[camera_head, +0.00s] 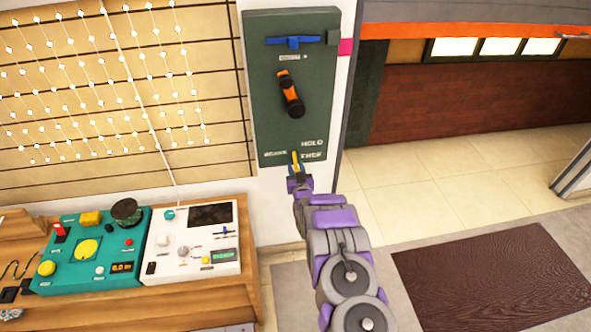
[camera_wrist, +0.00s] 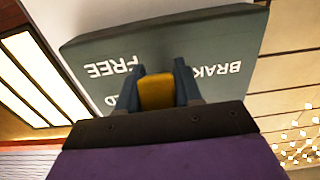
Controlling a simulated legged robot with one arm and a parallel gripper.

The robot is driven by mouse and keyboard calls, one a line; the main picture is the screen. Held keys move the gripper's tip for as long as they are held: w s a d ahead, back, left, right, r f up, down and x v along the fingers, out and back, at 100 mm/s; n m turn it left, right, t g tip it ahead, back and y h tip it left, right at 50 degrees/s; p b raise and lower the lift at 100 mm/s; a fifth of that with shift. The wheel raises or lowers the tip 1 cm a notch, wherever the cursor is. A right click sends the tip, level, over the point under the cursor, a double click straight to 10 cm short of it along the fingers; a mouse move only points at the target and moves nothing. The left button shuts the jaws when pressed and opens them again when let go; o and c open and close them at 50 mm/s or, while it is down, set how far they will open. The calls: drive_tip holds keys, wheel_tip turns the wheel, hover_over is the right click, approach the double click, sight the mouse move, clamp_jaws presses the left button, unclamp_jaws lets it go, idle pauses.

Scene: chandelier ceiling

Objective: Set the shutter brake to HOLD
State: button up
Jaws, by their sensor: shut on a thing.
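The dark green wall panel (camera_head: 265,110) carries the white labels BRAKE, HOLD and FREE along its lower edge. A yellow handle (camera_head: 295,160) sits there between BRAKE and the HOLD and FREE labels, at about the height of FREE and below HOLD. My gripper (camera_head: 296,172) reaches it from below. In the wrist view the yellow handle (camera_wrist: 157,93) is between the two blue fingers of my gripper (camera_wrist: 157,85), which is shut on it. The panel (camera_wrist: 95,55) shows upside down behind, with FREE and part of BRAKE readable. The handle's mount is hidden.
Higher on the panel are an orange and black handle (camera_head: 290,94) and a blue slider (camera_head: 293,42). A wooden desk (camera_head: 225,298) with a teal console (camera_head: 88,250) and a white console (camera_head: 195,240) stands left. Open floor and a brown mat (camera_head: 490,275) lie right.

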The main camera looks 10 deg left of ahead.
clamp_jaws()
